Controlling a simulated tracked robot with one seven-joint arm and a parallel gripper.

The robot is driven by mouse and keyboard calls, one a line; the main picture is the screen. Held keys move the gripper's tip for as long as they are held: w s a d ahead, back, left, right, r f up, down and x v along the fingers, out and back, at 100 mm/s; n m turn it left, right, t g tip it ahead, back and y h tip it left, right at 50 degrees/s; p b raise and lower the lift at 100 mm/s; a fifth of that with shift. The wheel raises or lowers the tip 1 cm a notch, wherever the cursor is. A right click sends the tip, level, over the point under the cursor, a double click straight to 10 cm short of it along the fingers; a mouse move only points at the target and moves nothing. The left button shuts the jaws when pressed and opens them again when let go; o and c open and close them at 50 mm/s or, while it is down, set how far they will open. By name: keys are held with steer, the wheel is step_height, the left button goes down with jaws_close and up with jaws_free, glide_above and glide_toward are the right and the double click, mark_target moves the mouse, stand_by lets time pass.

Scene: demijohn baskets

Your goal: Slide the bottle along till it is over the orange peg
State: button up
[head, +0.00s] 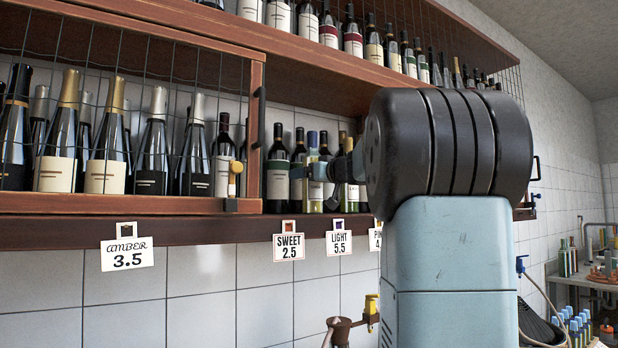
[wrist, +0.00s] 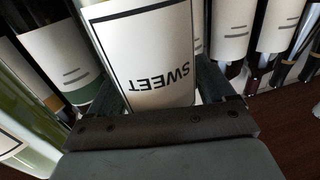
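In the wrist view a bottle with a white label reading SWEET upside down (wrist: 150,45) stands between the two fingers of my gripper (wrist: 163,88). The left finger lies along the label's edge; contact on the right side is unclear. In the head view my gripper (head: 308,172) is at the shelf front, partly covering a yellow-green, blue-capped bottle (head: 314,190). An orange peg (head: 291,225) is on the shelf edge above the SWEET 2.5 tag (head: 288,247), slightly left of that bottle. Another orange peg (head: 379,224) is farther right, partly behind my arm.
A purple peg (head: 338,224) sits above the LIGHT 5.5 tag (head: 338,243). Dark bottles (head: 277,180) stand close on the left, others on the right. A wood-framed wire cage (head: 256,135) borders the row's left side. An upper shelf (head: 300,55) hangs above.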

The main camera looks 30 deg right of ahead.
steer(key=c, duration=1.4)
steer(key=shift+s+a, duration=0.1)
steer(key=shift+a, duration=6.2)
